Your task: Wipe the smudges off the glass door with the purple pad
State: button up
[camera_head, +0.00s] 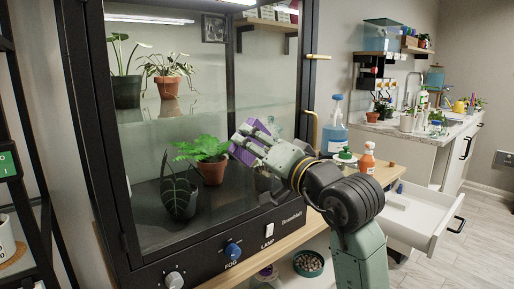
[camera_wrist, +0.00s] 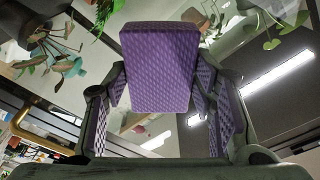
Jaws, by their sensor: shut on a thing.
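The purple pad (camera_head: 241,157) is held at the end of my gripper (camera_head: 250,142), in front of the right part of the glass door (camera_head: 222,103). In the wrist view the textured pad (camera_wrist: 160,68) stands between the two fingers, which are shut on it. I cannot tell whether the pad touches the glass. The glass door fronts a black plant cabinet and appears closed. No smudge shows clearly on it; my gripper and the pad hide a part of the glass.
Potted plants, one a fern (camera_head: 204,150), stand behind the glass. A brass handle (camera_head: 311,128) is right of my gripper. A blue spray bottle (camera_head: 334,127) and an orange bottle (camera_head: 367,158) stand on the wooden ledge. An open white drawer (camera_head: 415,222) juts out at right.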

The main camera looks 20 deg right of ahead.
aim_at(282, 132)
jog(key=shift+w+a, duration=0.2)
jog(key=shift+w, duration=0.2)
jog(key=shift+w+d+b, duration=0.3)
jog(key=shift+w+d, duration=0.4)
jog(key=shift+d, duration=1.2)
jog(key=shift+w+d+b, duration=0.35)
jog(key=shift+w+d, duration=0.4)
jog(key=shift+d, duration=1.1)
jog(key=shift+w+d+b, duration=0.3)
jog(key=shift+w+d, duration=0.4)
jog(key=shift+d, duration=1.2)
jog(key=shift+s+f, duration=0.1)
jog(key=shift+f, duration=0.05)
jog(key=shift+b, duration=0.4)
